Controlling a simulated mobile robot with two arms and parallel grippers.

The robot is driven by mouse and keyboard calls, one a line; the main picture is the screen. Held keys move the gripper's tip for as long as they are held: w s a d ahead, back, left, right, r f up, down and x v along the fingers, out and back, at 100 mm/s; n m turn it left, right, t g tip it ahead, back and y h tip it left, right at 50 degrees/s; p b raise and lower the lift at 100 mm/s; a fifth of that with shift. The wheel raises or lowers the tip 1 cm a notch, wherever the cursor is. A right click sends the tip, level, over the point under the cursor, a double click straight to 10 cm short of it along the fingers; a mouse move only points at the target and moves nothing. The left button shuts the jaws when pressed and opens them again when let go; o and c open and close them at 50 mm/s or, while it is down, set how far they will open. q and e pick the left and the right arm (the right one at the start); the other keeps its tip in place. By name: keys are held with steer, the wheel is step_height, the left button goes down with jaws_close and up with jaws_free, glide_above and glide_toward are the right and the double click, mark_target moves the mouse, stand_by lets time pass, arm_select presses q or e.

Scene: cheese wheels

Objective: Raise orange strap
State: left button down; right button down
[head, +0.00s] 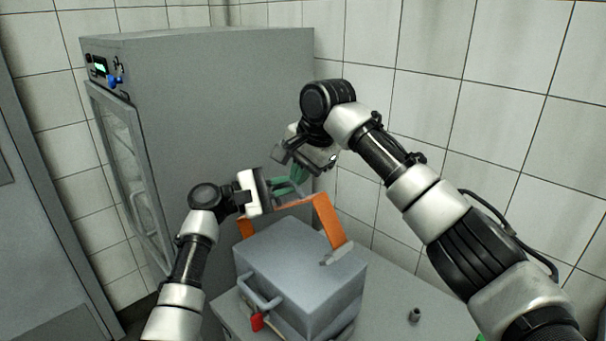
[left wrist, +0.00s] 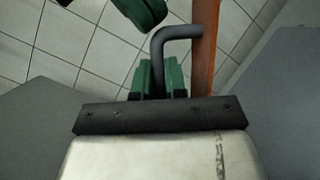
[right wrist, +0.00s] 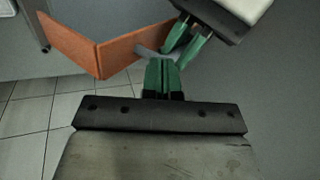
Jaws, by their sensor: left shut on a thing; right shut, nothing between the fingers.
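The orange strap (head: 329,221) stands raised as an arch over the grey metal box (head: 300,262). Its sides come down at the box's left and right. My left gripper (head: 284,189) is at the top of the arch. In the left wrist view its green fingers (left wrist: 160,76) are shut on a grey bent handle (left wrist: 176,35) beside the strap (left wrist: 205,45). The right wrist view shows the strap (right wrist: 105,50) and my left fingers on its handle. My right gripper (right wrist: 164,76) is shut and empty, close to the left one.
The box has a front handle (head: 262,298) with a red tag (head: 257,322). It stands on a grey table (head: 385,300) with a small dark cylinder (head: 414,315) at right. A tall grey cabinet (head: 215,110) stands behind at left, and a tiled wall closes the right.

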steer(key=shift+w+a+r, duration=0.35)
steer(key=shift+w+a, duration=0.15)
steer(key=shift+a, duration=0.1)
arm_select(q)
steer(key=c, duration=1.2)
jaws_free()
steer(key=shift+a, duration=0.1)
